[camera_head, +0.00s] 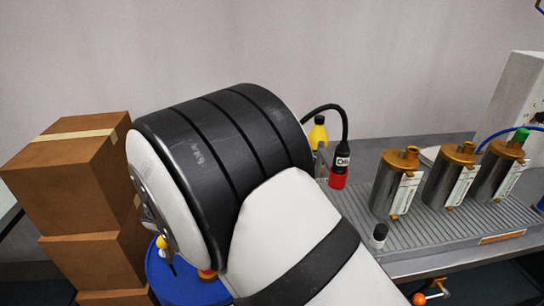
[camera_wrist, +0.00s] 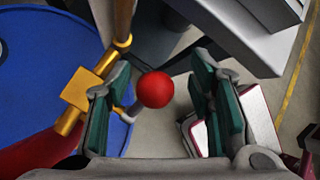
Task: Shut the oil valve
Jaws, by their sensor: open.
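The oil valve shows in the wrist view as a brass body (camera_wrist: 88,88) on a pipe above a blue drum. A short grey lever with a red ball knob (camera_wrist: 155,90) comes from the valve side. My gripper (camera_wrist: 160,76) is open, with one green-padded finger on each side of the knob. The left finger is near the lever and overlaps the brass body in the picture. A gap shows between the knob and the right finger. I cannot tell the knob's depth relative to the fingertips. In the head view my arm hides most of the valve area.
The blue drum (camera_head: 185,284) stands below my arm. Stacked cardboard boxes (camera_head: 70,170) stand at the left. A bench at the right carries several metal pump tubes (camera_head: 450,178) on a ribbed grey tray (camera_head: 375,225). A black and red oil container (camera_head: 341,166) stands behind my arm.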

